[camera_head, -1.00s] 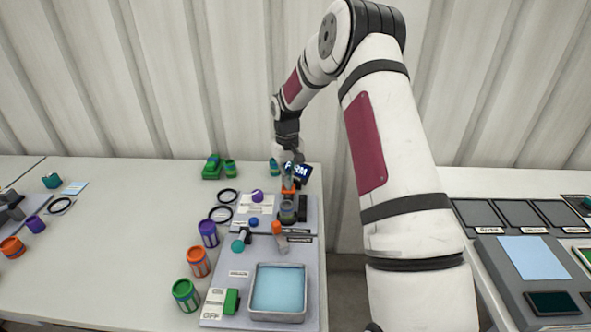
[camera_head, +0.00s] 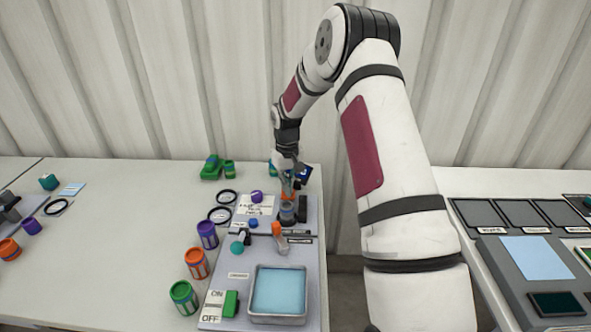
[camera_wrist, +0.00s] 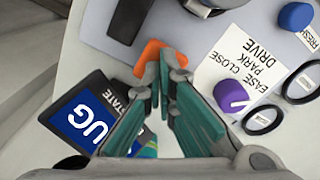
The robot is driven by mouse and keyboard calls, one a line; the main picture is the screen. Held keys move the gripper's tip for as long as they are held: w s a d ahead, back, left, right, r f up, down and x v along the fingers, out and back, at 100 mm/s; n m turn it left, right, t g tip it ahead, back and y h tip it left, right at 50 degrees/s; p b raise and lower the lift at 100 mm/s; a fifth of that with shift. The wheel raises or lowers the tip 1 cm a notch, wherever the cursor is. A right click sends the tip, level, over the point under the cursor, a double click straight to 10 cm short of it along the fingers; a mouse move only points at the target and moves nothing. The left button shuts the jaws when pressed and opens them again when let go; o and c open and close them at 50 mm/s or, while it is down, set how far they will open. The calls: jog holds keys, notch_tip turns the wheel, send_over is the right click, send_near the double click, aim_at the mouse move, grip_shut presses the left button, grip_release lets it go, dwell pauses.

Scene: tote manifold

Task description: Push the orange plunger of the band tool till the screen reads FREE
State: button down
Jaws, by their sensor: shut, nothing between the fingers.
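The orange plunger (camera_wrist: 150,57) of the band tool is at my fingertips in the wrist view. My gripper (camera_wrist: 165,68) is shut and empty, its tips against or very close to the plunger; contact is hard to tell. In the head view my gripper (camera_head: 290,180) points down over the band tool (camera_head: 287,213), a grey-blue cylinder partly hidden by it. The blue screen (camera_wrist: 85,120) lies left of the fingers in the wrist view. Its visible letters end in "UG", the rest hidden by my finger. It also shows behind my gripper in the head view (camera_head: 304,173), unreadable there.
A label card (camera_wrist: 232,62) reads EASE, CLOSE, PARK, DRIVE. A purple knob (camera_wrist: 231,96), blue knob (camera_wrist: 295,16) and black rings (camera_wrist: 263,119) are beside it. A water tray (camera_head: 278,291), green switch (camera_head: 230,303) and several coloured cans stand nearer.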

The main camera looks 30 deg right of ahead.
aim_at(288, 176)
jog(key=shift+r+p, duration=0.4)
jog(key=shift+r, duration=1.65)
